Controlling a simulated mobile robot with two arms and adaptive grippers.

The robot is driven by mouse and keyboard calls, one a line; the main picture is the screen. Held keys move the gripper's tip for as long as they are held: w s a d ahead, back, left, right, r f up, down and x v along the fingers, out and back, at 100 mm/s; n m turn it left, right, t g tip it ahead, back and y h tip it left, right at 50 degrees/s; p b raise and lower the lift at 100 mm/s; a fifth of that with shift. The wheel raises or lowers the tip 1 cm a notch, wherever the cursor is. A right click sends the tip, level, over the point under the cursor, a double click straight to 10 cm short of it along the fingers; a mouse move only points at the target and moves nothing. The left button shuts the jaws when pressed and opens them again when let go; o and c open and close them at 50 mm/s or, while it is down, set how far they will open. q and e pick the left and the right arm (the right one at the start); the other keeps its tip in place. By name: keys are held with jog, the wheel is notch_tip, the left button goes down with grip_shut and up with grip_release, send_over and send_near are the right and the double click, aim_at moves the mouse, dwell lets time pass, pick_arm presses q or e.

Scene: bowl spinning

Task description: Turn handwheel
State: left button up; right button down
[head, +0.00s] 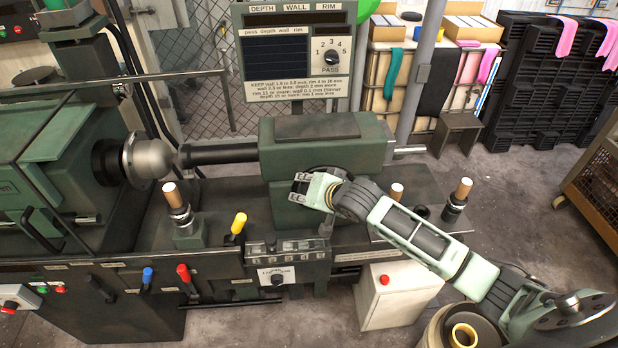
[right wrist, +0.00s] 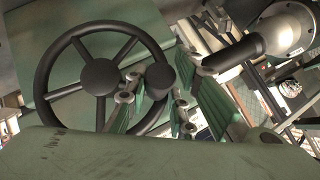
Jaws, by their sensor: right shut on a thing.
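The handwheel (right wrist: 99,76) is black, with a round hub, spokes and a side handle knob (right wrist: 162,78). It sits on the front of the green machine carriage (head: 322,146). My right gripper (head: 303,188) is at the wheel in the head view and hides much of it. In the right wrist view my right gripper (right wrist: 158,96) has its green-padded fingers on either side of the handle at the wheel's right side. It is shut on that handle. My left gripper is not in view.
A metal bowl (head: 150,158) sits at the left spindle, close to the dark tool bar (head: 222,153). A display panel (head: 296,52) stands behind the carriage. Wooden-topped handles (head: 174,196) and a yellow lever (head: 238,223) rise from the bed. A white box (head: 392,297) stands below.

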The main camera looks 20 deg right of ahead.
jog(key=shift+f+g+h+p, duration=0.3)
jog(key=shift+f, duration=0.15)
jog(key=c, duration=1.7)
grip_release()
jog(key=shift+o, duration=0.6)
jog(key=shift+d, duration=0.1)
jog(key=shift+w, duration=0.1)
jog(key=shift+r, duration=0.2)
jog(key=v, duration=1.1)
jog(key=shift+s, duration=0.45)
jog(key=shift+d, duration=0.1)
